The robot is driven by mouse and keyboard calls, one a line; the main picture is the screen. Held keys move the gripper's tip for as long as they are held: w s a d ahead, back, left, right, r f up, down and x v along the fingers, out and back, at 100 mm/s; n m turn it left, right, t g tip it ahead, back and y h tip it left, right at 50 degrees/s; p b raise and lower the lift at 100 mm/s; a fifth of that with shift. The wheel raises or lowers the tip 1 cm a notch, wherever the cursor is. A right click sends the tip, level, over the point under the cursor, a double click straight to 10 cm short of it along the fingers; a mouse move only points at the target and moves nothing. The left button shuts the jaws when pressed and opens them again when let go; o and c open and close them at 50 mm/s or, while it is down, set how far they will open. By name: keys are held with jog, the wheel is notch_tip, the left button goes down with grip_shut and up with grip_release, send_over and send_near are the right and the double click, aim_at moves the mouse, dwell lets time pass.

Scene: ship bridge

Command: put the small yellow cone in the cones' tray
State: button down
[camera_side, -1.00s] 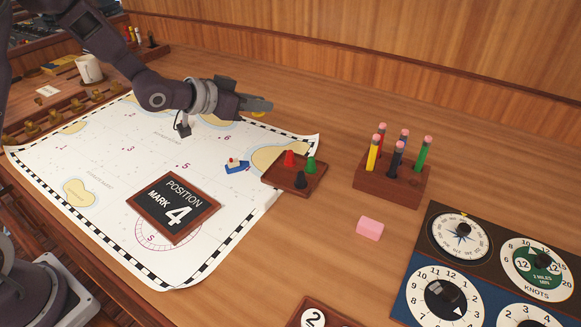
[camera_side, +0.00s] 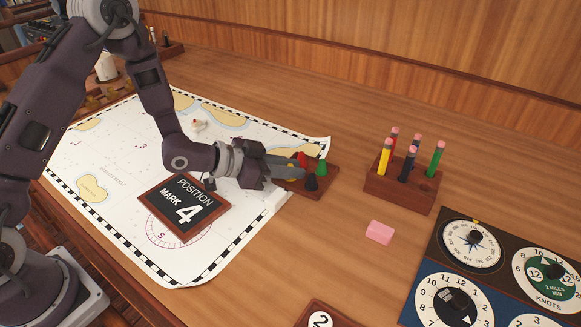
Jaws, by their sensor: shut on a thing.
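The cones' tray (camera_side: 327,183) is a small brown wooden tray at the right edge of the chart. In it stand a red cone (camera_side: 302,159), a green cone (camera_side: 321,168) and a black cone (camera_side: 311,184). My gripper (camera_side: 298,170) reaches in from the left, with its fingers over the tray's left part, close to the red and black cones. It is shut on the small yellow cone, which is mostly hidden by the fingers. I cannot tell whether the cone touches the tray floor.
A position board (camera_side: 184,207) lies on the chart (camera_side: 120,160), below my forearm. A wooden block (camera_side: 400,190) with several pencils stands right of the tray. A pink eraser (camera_side: 380,232) and a dial panel (camera_side: 490,275) lie nearer. The table between tray and eraser is clear.

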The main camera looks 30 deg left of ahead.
jog(key=shift+f, duration=0.15)
jog(key=c, duration=1.6)
grip_release()
jog(key=shift+r, duration=0.2)
jog(key=v, duration=1.2)
